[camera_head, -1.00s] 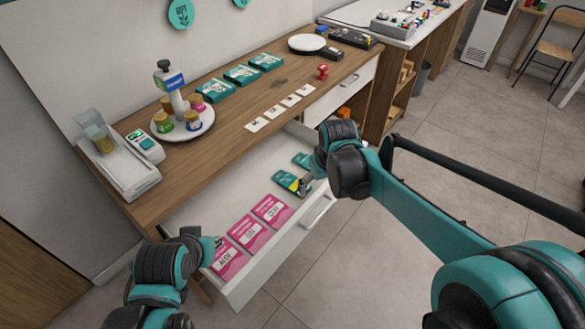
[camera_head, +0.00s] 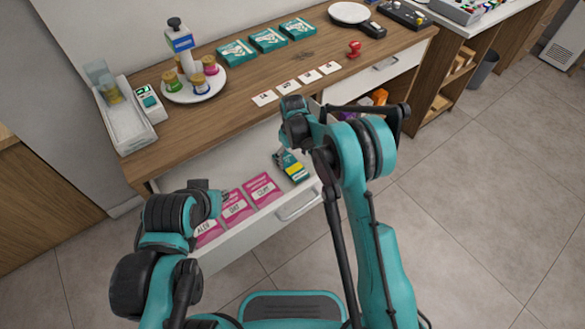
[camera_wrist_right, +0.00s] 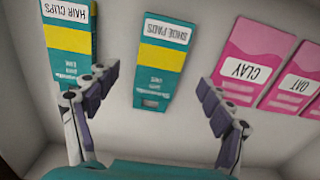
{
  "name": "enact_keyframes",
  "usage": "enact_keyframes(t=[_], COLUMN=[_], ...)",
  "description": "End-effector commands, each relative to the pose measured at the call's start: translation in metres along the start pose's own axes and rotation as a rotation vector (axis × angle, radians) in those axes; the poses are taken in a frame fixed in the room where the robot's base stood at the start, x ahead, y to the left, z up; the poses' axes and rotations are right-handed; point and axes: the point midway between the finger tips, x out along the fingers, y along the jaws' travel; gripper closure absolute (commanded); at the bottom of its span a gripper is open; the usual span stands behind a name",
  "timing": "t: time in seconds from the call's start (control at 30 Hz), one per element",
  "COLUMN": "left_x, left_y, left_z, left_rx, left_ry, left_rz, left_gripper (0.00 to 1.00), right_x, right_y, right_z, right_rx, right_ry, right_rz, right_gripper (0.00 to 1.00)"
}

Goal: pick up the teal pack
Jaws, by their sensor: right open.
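Two teal packs with yellow bands lie in the open drawer: one labelled SHOE PADS (camera_wrist_right: 162,62) and one labelled HAIR CLIPS (camera_wrist_right: 70,45) to its left in the right wrist view. In the head view one teal pack (camera_head: 294,168) shows beside my right arm; the other is hidden there. My right gripper (camera_wrist_right: 158,108) is open and empty, its fingers spread either side of the lower end of the SHOE PADS pack in the picture. The left finger overlaps the HAIR CLIPS pack's lower end. My left gripper (camera_head: 216,196) is by the drawer's pink packs; its jaws are unclear.
Pink packs (camera_wrist_right: 249,62) lie in the drawer (camera_head: 262,225) beside the teal ones. The counter (camera_head: 235,100) above holds several label cards, three teal boxes (camera_head: 268,40), a round stand with jars (camera_head: 194,92), a card terminal (camera_head: 150,103) and a red stamp (camera_head: 354,49).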

Motion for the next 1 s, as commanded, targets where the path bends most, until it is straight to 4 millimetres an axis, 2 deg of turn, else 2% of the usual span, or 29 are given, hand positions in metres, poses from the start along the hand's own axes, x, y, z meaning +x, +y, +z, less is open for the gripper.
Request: enact_keyframes(t=[0.27,0.5,0.53,0.7,0.73,1.0], left_x=[0.019,0.019,0.019,0.019,0.019,0.019], left_y=[0.0,0.0,0.0,0.0,0.0,0.0], left_z=[0.014,0.013,0.013,0.013,0.013,0.013], left_rx=[0.0,0.0,0.0,0.0,0.0,0.0], left_ry=[0.0,0.0,0.0,0.0,0.0,0.0], left_rz=[0.0,0.0,0.0,0.0,0.0,0.0], left_gripper=[0.81,0.81,0.81,0.81,0.81,0.81], right_x=[0.043,0.045,0.045,0.045,0.045,0.044], right_y=[-0.001,-0.001,-0.001,-0.001,-0.001,0.0], right_z=[-0.004,-0.004,-0.004,-0.004,-0.004,-0.004], right_rx=[0.001,0.001,0.001,0.001,0.001,0.001], right_ry=[0.001,0.001,0.001,0.001,0.001,0.001], right_rz=[0.0,0.0,0.0,0.0,0.0,0.001], right_gripper=[0.19,0.19,0.22,0.66,0.71,0.71])
